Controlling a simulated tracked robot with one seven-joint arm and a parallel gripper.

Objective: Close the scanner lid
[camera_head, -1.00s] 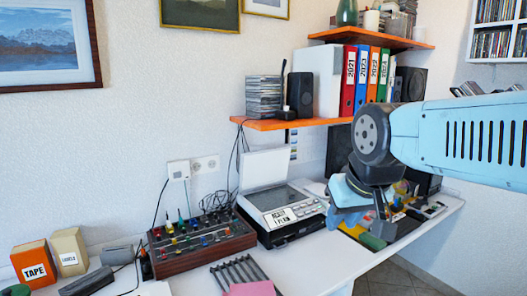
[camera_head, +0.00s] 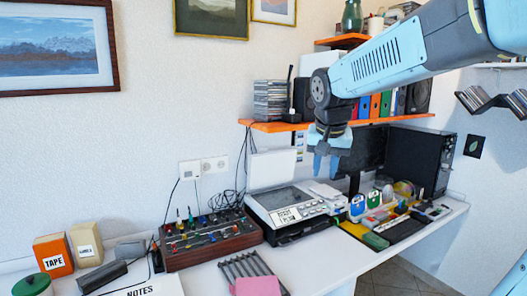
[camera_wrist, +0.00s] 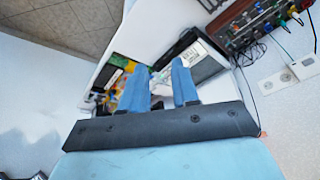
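The scanner (camera_head: 292,209) stands on the white desk, with a button panel and printed label on its front. Its white lid (camera_head: 272,169) is raised and stands upright at the back, leaving the flat bed exposed. My gripper (camera_head: 325,168) hangs above and to the right of the scanner, pointing down, apart from the lid. In the wrist view my gripper (camera_wrist: 163,80) has its two blue fingers spread with a gap between them and nothing held. The scanner also shows in the wrist view (camera_wrist: 205,62), partly hidden behind the fingers; the lid is hard to make out there.
A rack with coloured knobs (camera_head: 205,238) stands close on the scanner's left. Colourful small items (camera_head: 380,210) and a black computer tower (camera_head: 418,160) are on the right. An orange shelf (camera_head: 265,126) with folders hangs above. A wire rack (camera_head: 250,265) lies in front.

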